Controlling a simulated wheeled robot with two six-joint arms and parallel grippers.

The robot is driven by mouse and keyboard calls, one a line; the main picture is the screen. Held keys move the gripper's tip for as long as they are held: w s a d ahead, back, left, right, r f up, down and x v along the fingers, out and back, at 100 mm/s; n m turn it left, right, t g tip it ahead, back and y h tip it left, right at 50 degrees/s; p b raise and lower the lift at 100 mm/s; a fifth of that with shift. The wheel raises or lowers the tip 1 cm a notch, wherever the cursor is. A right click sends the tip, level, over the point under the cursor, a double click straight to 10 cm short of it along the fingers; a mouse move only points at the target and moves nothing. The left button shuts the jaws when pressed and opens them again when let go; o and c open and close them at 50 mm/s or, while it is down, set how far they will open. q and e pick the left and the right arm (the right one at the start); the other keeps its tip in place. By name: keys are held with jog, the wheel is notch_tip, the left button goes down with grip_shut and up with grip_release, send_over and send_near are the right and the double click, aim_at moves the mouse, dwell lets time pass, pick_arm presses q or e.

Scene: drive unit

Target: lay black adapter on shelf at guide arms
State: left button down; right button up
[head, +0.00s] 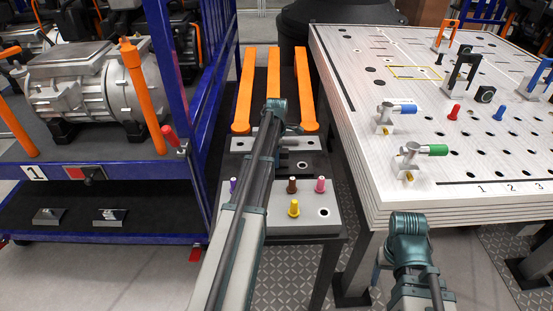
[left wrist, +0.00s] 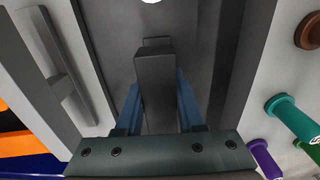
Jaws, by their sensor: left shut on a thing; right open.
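My left gripper (left wrist: 158,105) is shut on the upright dark handle block of the black adapter (left wrist: 155,75). A dark plate with raised edges lies below the block in the left wrist view; I cannot tell whether the adapter touches it. In the head view my left arm reaches over the narrow stand and hides the jaws and the held block. Orange guide arms (head: 273,75) run along the far part of the shelf (head: 258,100), beyond my left wrist. My right gripper (head: 408,228) is in front of the white bench, its fingers mostly hidden, and holds nothing visible.
Purple (head: 233,184), brown (head: 292,185), pink (head: 319,184) and yellow (head: 293,208) pegs stand on the stand's near plate. A blue rack (head: 180,70) is close on the left. The white perforated bench (head: 430,120) on the right carries several fixtures.

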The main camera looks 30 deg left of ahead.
pick_arm(q)
jog(key=c, duration=0.5)
grip_release()
notch_tip(320, 180, up, 12)
jog(key=p, duration=1.2)
jog(key=shift+r, duration=0.15)
jog(key=shift+d, duration=0.1)
jog(key=s+d+m, duration=0.6)
jog(key=d+m, duration=0.1)
jog(key=d, duration=0.5)
jog(key=s+d+m, duration=0.5)
jog(key=d+m, duration=0.1)
jog(key=d, duration=0.5)
jog(key=s+d+m, duration=0.4)
jog(key=s+m, duration=0.1)
jog(key=s+d+m, duration=0.5)
jog(key=s+d+m+y, duration=0.1)
jog(key=s+d+m, duration=0.3)
jog(key=s+m, duration=0.1)
jog(key=shift+s+d, duration=0.3)
jog(key=shift+s, duration=0.1)
